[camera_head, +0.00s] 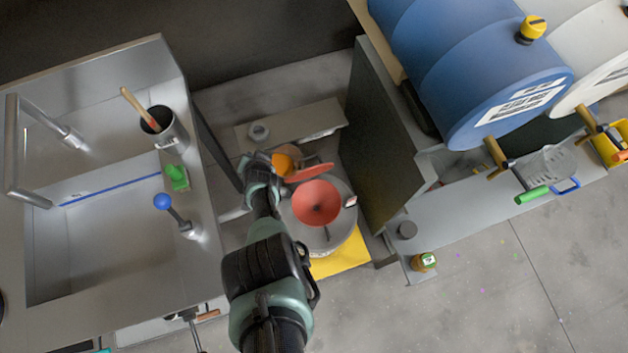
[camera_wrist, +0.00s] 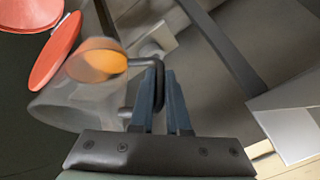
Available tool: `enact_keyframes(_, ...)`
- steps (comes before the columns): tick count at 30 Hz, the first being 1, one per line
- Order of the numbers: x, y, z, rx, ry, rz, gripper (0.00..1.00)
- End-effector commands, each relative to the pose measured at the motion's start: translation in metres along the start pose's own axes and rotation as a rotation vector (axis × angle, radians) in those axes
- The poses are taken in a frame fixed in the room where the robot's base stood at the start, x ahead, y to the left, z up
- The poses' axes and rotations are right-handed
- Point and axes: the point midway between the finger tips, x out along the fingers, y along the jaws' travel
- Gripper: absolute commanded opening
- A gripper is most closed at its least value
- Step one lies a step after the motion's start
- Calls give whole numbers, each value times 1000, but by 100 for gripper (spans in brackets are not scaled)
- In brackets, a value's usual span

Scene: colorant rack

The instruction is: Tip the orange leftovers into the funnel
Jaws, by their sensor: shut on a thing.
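My gripper (camera_wrist: 165,85) is shut on the dark handle (camera_wrist: 148,62) of a clear, see-through jug (camera_wrist: 70,105). Orange liquid (camera_wrist: 100,60) shows at one end of the jug; its exact tilt is hard to tell. In the head view the orange (camera_head: 283,163) shows beside my gripper (camera_head: 264,165), up and left of the red funnel (camera_head: 317,203). The funnel sits on a grey drum (camera_head: 335,240). A red lid (camera_head: 310,172) stands raised at its back edge, close to the jug. The lid (camera_wrist: 55,50) and part of the funnel (camera_wrist: 30,12) show in the wrist view.
A steel sink unit (camera_head: 205,240) is at left, with a cup holding a brush (camera_head: 165,130). A dark upright panel (camera_head: 385,150) stands right of the drum. Blue (camera_head: 480,70) and white drums lie on a rack further right. The drum stands over a yellow base (camera_head: 340,260).

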Motion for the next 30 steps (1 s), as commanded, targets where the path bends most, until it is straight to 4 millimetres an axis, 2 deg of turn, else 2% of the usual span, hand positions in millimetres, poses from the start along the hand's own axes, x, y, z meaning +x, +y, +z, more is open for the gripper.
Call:
enact_keyframes(11,-24,9,-4,60,53,-139,0)
enact_keyframes(14,-22,16,0,87,74,-194,0)
enact_keyframes(18,-30,10,-7,83,79,-211,0)
enact_keyframes(30,-31,14,-6,104,96,-256,0)
